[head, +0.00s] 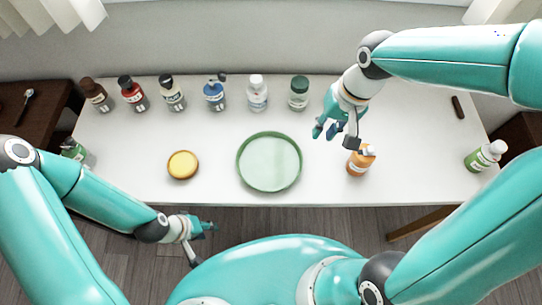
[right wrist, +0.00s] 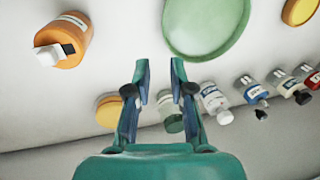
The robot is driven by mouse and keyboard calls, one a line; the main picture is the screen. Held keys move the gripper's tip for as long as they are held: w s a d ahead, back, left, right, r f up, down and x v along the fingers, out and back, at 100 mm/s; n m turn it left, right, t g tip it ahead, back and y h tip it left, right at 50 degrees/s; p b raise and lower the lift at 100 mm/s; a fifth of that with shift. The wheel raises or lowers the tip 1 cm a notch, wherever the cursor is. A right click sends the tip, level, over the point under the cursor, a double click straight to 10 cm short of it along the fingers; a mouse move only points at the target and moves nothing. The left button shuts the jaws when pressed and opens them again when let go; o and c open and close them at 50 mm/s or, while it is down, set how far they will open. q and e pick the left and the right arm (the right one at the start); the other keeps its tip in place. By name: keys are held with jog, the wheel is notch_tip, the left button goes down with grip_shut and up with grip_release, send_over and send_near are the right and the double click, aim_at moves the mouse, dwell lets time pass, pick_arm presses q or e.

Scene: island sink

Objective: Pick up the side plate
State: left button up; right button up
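A pale green round plate (head: 269,162) with a raised darker green rim lies flat near the middle front of the white table; it also shows in the right wrist view (right wrist: 207,25), cut by the top edge. A smaller yellow round dish (head: 183,165) lies to its left. Another yellow round thing (right wrist: 108,112) shows partly behind a finger in the right wrist view. I cannot tell for sure which is the side plate. My right gripper (head: 325,131) is open and empty, above the table right of the green plate. My left gripper (head: 212,226) is off the table's front edge, apart from everything.
An orange bottle (head: 360,160) stands right of the green plate, close to my right gripper. Several bottles line the table's back, including a blue one (head: 215,96) and a dark green one (head: 299,94). A green bottle (head: 486,156) is at the far right. Table between the plates is clear.

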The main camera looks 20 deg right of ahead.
send_over(301, 158)
jog(key=d, duration=0.1)
jog(key=x, duration=0.3)
jog(key=d+x, duration=0.1)
jog(key=x, duration=0.1)
jog(key=d+x, duration=0.1)
jog(key=x, duration=0.2)
jog(key=shift+s+a+f, duration=0.1)
jog(key=shift+s+f, duration=0.25)
jog(key=shift+f, duration=0.15)
jog(key=x, duration=0.5)
jog(key=shift+s, duration=0.1)
grip_shut()
